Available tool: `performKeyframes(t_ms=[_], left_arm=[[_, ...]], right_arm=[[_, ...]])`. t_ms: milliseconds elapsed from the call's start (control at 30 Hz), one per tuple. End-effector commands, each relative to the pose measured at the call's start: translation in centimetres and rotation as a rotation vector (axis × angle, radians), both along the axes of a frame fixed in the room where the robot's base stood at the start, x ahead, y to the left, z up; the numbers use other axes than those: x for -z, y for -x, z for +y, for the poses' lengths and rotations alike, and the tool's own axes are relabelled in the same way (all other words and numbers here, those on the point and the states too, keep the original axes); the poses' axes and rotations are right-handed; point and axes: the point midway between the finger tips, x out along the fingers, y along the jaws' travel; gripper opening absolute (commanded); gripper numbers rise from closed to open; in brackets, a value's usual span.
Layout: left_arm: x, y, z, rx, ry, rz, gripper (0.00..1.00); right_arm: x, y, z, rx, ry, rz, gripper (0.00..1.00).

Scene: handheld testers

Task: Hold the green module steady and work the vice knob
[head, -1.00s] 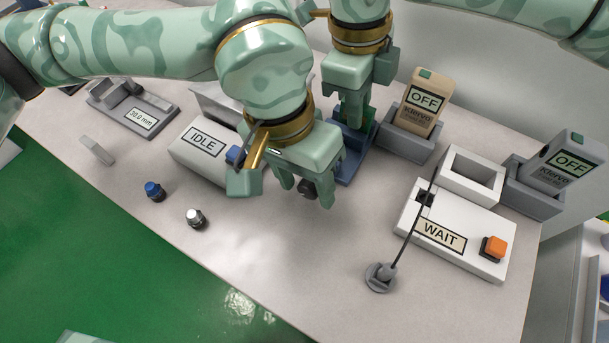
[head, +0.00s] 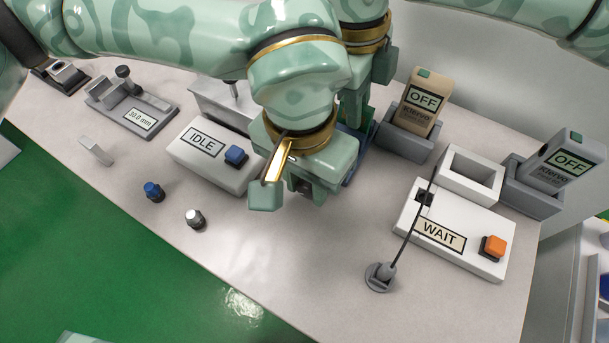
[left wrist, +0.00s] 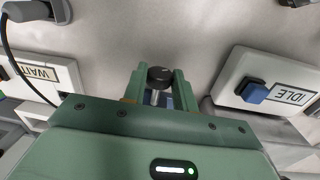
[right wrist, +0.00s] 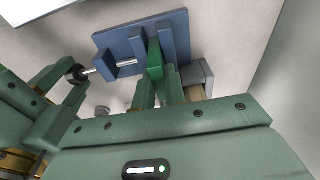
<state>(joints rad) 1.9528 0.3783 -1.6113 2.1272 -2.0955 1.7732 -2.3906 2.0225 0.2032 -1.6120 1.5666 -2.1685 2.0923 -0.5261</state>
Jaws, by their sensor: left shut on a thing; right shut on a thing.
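The blue vice (right wrist: 186,35) shows in the right wrist view, with the green module (right wrist: 155,58) upright between its jaws. My right gripper (right wrist: 160,88) is shut on the green module; in the head view this gripper (head: 355,108) is partly hidden behind my left arm. The black vice knob (left wrist: 160,74) sits on a silver shaft. My left gripper (left wrist: 160,88) is shut on the knob, one finger on each side. In the head view my left gripper (head: 306,190) is in front of the vice and hides most of it.
The IDLE box (head: 212,155) with a blue button stands left of my left gripper. The WAIT box (head: 455,235), with a cabled probe (head: 380,275), stands right. Two testers (head: 418,100) reading OFF sit in grey holders behind. The front middle table is clear.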

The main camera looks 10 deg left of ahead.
Motion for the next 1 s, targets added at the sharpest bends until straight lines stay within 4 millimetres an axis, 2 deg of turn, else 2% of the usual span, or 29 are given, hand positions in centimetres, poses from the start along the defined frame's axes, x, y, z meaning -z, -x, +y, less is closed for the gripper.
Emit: performKeyframes(t_ms=[1000], left_arm=[[0.7,0.6,-1.4,0.008,-0.844,-0.35,0.05]], right_arm=[[0.0,0.0,0.0,0.0,0.0,0.0,0.0]])
